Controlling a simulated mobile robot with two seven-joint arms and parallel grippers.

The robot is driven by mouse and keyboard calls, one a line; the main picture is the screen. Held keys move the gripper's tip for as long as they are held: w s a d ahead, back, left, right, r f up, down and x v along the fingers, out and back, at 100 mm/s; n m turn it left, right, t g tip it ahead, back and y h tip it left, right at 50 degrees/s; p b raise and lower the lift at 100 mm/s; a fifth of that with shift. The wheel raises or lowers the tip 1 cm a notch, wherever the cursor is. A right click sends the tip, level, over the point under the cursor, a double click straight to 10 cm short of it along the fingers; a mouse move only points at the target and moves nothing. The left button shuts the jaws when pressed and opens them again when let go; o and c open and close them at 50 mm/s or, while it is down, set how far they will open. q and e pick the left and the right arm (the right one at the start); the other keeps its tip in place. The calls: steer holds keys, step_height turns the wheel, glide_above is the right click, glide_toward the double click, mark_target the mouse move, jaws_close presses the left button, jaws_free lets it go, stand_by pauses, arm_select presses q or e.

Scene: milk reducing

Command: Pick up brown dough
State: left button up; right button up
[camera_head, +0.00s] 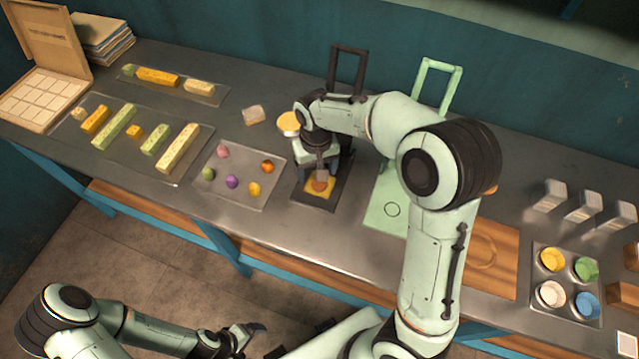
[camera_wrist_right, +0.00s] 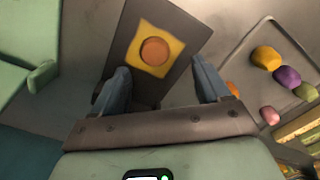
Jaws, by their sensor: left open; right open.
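The brown dough (camera_head: 319,185) is a round orange-brown piece on a yellow square sheet (camera_head: 316,194), on a dark board (camera_head: 307,198). In the right wrist view the dough (camera_wrist_right: 155,50) shows whole on the yellow sheet (camera_wrist_right: 140,62). My right gripper (camera_head: 320,174) points down over the dough, open and empty. Its fingers also show in the right wrist view (camera_wrist_right: 160,70), spread to either side and nearer the camera than the dough. In the head view the gripper partly covers the dough. My left gripper (camera_head: 247,335) is open and empty, low over the floor in front of the table.
A tray (camera_head: 236,200) of coloured dough balls lies just left of the dark board. A green press board (camera_head: 385,215) stands close on its right. Further left are trays of dough bars (camera_head: 160,185); at far right is a tray of coloured cups (camera_head: 567,312).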

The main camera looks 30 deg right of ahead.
mark_target(319, 183)
steer(key=f, duration=0.5)
steer(key=shift+d+f, duration=0.1)
steer(key=shift+d, duration=0.3)
steer(key=shift+c, duration=0.3)
steer(key=c, duration=1.2)
steer(key=shift+o, duration=0.2)
